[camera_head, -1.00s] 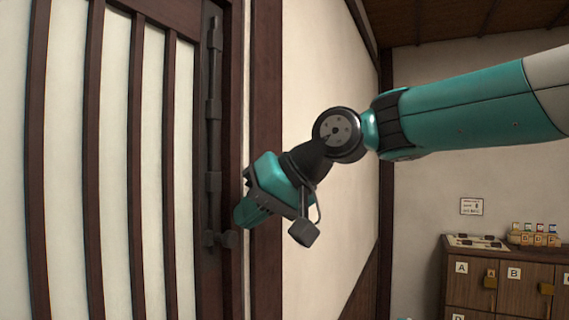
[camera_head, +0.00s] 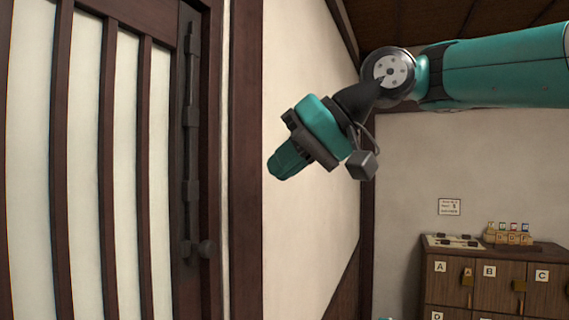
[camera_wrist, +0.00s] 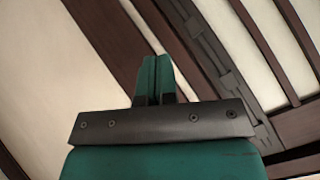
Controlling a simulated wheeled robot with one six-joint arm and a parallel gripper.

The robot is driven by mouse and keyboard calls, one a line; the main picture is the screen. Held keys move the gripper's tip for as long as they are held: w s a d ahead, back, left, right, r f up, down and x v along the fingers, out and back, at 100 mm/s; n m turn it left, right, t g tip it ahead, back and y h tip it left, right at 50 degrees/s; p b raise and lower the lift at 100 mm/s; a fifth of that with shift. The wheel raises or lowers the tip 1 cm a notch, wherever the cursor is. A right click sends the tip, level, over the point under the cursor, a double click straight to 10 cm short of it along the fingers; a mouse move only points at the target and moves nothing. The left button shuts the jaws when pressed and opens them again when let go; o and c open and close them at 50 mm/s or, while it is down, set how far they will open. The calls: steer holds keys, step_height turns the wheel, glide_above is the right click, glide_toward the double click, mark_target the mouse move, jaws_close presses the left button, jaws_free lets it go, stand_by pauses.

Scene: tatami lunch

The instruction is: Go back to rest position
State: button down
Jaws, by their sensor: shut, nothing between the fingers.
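My gripper (camera_head: 279,172) is shut and empty, held in the air in front of the pale wall, right of the slatted door (camera_head: 88,150). It points down and to the left, apart from the door. In the wrist view my gripper's two green fingers (camera_wrist: 154,75) lie together with nothing between them.
A wooden cabinet (camera_head: 497,285) with lettered doors and padlocks stands at the lower right. A small notice (camera_head: 449,207) hangs on the wall above. The dark door post (camera_head: 246,150) stands between the door and the pale wall.

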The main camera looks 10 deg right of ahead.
steer(key=s+d+f+g+h+b, duration=0.1)
steer(key=s+f+b, duration=0.1)
steer(key=s+f, duration=0.4)
steer(key=s+d+f+n+g+h+b, duration=0.1)
steer(key=s+f, duration=0.6)
steer(key=f, duration=0.9)
steer(key=s+d+f+n+g+h+b, duration=0.1)
steer(key=s+f+g+h+b, duration=0.1)
steer(key=s+f, duration=0.5)
step_height(320, 180, down, 5)
steer(key=shift+d+r+g+h+b, duration=0.1)
steer(key=shift+d+g+h+b, duration=0.3)
steer(key=shift+g+b, duration=0.3)
steer(key=shift+a+n, duration=0.15)
steer(key=shift+n, duration=0.15)
